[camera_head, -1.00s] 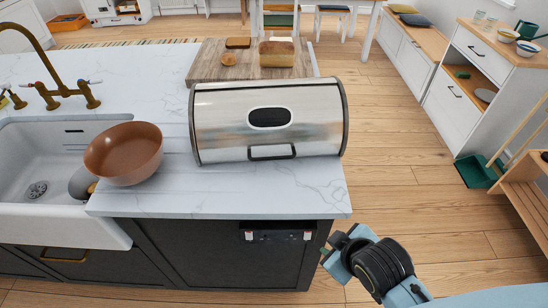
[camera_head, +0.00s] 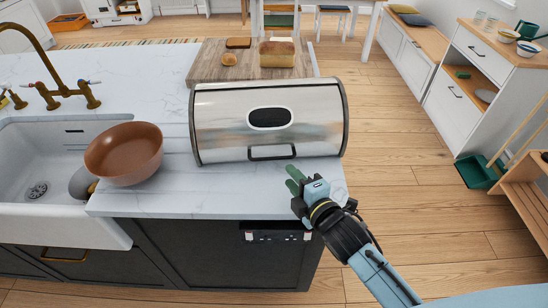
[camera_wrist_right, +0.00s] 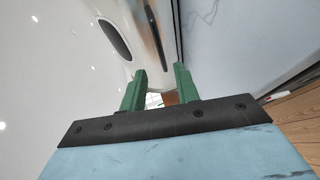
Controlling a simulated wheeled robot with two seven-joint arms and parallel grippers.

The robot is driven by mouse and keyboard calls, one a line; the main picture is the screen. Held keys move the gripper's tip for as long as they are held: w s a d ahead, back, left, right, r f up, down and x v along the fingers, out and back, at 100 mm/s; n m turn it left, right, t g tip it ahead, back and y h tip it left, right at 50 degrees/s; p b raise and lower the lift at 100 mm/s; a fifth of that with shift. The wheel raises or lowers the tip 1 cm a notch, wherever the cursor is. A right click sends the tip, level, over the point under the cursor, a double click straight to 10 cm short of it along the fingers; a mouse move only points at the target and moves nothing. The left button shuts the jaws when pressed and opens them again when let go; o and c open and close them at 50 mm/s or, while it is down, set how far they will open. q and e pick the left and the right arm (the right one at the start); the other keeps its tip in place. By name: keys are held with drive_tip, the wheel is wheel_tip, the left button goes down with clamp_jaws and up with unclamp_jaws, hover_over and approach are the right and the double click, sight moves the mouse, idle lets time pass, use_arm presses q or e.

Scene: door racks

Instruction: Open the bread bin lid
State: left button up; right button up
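The bread bin (camera_head: 215,125) is a silver roll-top box with dark end rims, standing on the marble counter. Its lid is closed, with a dark oval window (camera_head: 270,118) and a black handle (camera_head: 272,152) low on the front. My right gripper (camera_head: 290,174) has green fingers and is just in front of and below the handle, slightly to its right, apart from it as far as I can tell. In the right wrist view its two fingers (camera_wrist_right: 155,88) stand apart with nothing between them, facing the bin front (camera_wrist_right: 60,60). My left gripper is not in view.
A wooden board (camera_head: 205,62) with bread (camera_head: 277,53) lies behind the bin. A brown bowl (camera_head: 124,152) stands at the left by the white sink (camera_head: 30,150). The counter's front edge runs below my right gripper. Open floor lies to the right.

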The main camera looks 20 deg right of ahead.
sight(274, 158)
drive_tip(key=x, duration=1)
drive_tip(key=shift+w, duration=0.1)
clamp_jaws()
